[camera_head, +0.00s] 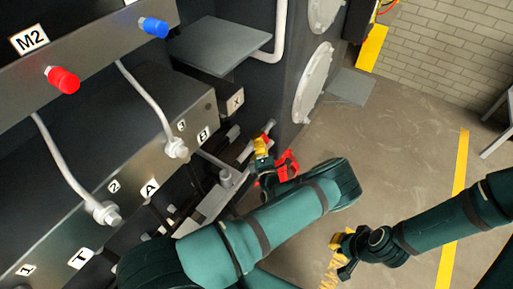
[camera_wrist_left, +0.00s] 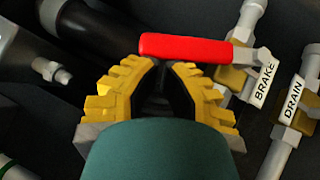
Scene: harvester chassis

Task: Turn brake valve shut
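The brake valve has a red lever handle (camera_wrist_left: 185,47), a brass body (camera_wrist_left: 234,77) and a white BRAKE label (camera_wrist_left: 264,84) in the left wrist view. The handle lies nearly level in that picture, across the line of its grey pipe. My left gripper (camera_wrist_left: 165,68) has its yellow fingers apart, with the handle just past the fingertips; whether they touch is unclear. In the head view red shows (camera_head: 287,164) beside my left gripper (camera_head: 263,152), partly hidden by my arm. My right gripper (camera_head: 342,246) hangs over the floor at lower right, away from the valve; its opening is unclear.
A second valve labelled DRAIN (camera_wrist_left: 293,100) stands close to the right of the brake valve. A dark pipe (camera_wrist_left: 95,30) and fitting (camera_wrist_left: 50,70) lie left. The dark chassis panel (camera_head: 130,120) with hoses fills the left. Open floor (camera_head: 400,150) lies right.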

